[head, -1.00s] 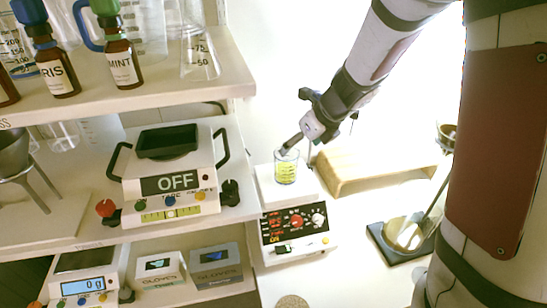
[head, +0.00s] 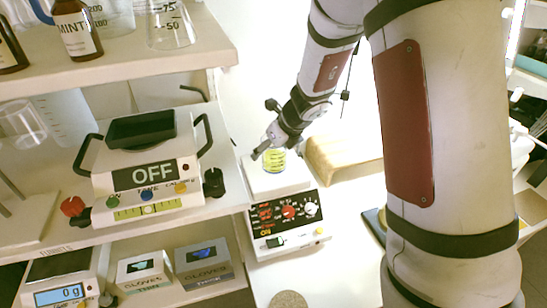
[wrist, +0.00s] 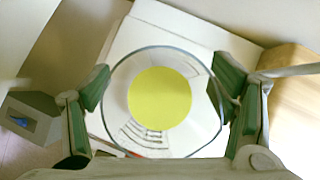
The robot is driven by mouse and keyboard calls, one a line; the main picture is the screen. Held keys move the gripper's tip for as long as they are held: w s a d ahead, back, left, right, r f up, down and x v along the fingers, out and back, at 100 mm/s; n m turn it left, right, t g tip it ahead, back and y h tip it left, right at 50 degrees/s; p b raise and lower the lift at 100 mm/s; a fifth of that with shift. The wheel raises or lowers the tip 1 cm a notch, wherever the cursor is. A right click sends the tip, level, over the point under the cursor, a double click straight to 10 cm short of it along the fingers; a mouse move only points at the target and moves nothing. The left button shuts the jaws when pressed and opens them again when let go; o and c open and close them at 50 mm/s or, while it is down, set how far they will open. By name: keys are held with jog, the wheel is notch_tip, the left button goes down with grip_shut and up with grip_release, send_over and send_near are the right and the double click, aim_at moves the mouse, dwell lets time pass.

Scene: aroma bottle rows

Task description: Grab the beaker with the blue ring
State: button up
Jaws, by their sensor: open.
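A clear beaker (head: 275,161) with yellow liquid and a bluish rim stands on the white top of the stirrer plate (head: 283,222). In the wrist view I look down on the beaker (wrist: 160,98), its round rim and yellow liquid near the middle. My gripper (head: 270,146) is at the beaker's upper part in the head view. In the wrist view its green-padded fingers are spread, one on each side of the rim, with nothing clamped. The right finger is very close to the rim; I cannot tell if it touches.
A shelf unit at left holds a scale reading OFF (head: 147,175), a brown MINT bottle (head: 76,28) and glove boxes (head: 203,263). A wooden block (head: 343,159) lies right of the stirrer plate. A round textured disc (head: 289,300) is at the front.

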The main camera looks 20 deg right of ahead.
jog(key=shift+w+a+f, duration=0.1)
jog(key=shift+w+f, duration=0.15)
jog(key=shift+f, duration=0.1)
jog(key=c, duration=1.4)
jog(key=shift+r, duration=0.1)
